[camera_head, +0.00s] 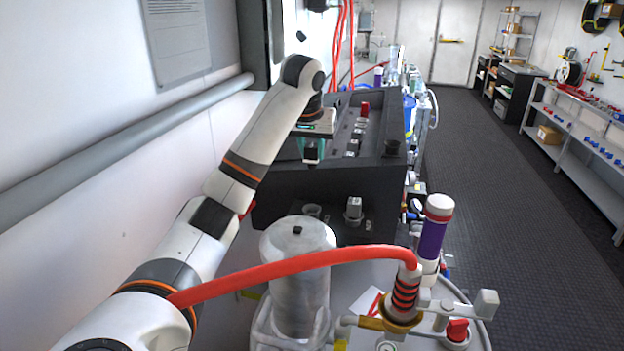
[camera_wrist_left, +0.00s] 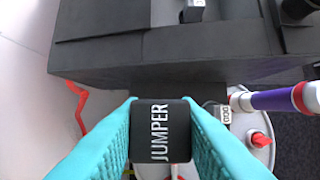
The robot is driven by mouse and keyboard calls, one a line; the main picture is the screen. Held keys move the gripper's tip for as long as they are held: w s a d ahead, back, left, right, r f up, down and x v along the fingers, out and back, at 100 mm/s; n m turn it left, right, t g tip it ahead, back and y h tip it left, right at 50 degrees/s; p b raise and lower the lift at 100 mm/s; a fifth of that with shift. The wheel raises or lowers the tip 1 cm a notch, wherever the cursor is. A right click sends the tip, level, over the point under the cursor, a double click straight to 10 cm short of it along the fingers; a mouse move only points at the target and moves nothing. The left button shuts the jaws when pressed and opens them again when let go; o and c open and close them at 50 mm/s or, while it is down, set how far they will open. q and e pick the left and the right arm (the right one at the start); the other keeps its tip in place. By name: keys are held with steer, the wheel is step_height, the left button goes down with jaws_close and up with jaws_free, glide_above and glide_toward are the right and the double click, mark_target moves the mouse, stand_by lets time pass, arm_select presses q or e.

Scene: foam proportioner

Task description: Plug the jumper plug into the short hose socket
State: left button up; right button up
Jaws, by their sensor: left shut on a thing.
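My left gripper (camera_head: 311,147) is shut on the black jumper plug (camera_wrist_left: 160,131), its teal fingers on both sides. White letters on the plug read JUMPER in the left wrist view. In the head view the plug hangs below the fingers, in the air in front of the dark console. The short hose socket is not clearly identifiable. A round fitting (camera_head: 312,210) and a grey metal connector (camera_head: 353,209) sit on the console's lower ledge. My right gripper is not in view.
The dark console (camera_head: 305,187) stands ahead. A red hose (camera_head: 290,265) arches across the front to a ribbed fitting beside a wrapped cylinder (camera_head: 300,270). A purple and white tube (camera_head: 433,235) stands at right. The dark floor (camera_head: 510,200) is open.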

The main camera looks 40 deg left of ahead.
mark_target(311, 145)
arm_select(q)
step_height(311, 145, up, 5)
steer(key=shift+s+a+f+p, duration=0.1)
steer(key=shift+f+p, duration=0.05)
steer(key=shift+p, duration=0.4)
step_height(311, 145, up, 4)
steer(key=p, duration=0.3)
steer(key=shift+f, duration=0.25)
steer(key=shift+r, duration=0.9)
steer(key=shift+f, duration=0.15)
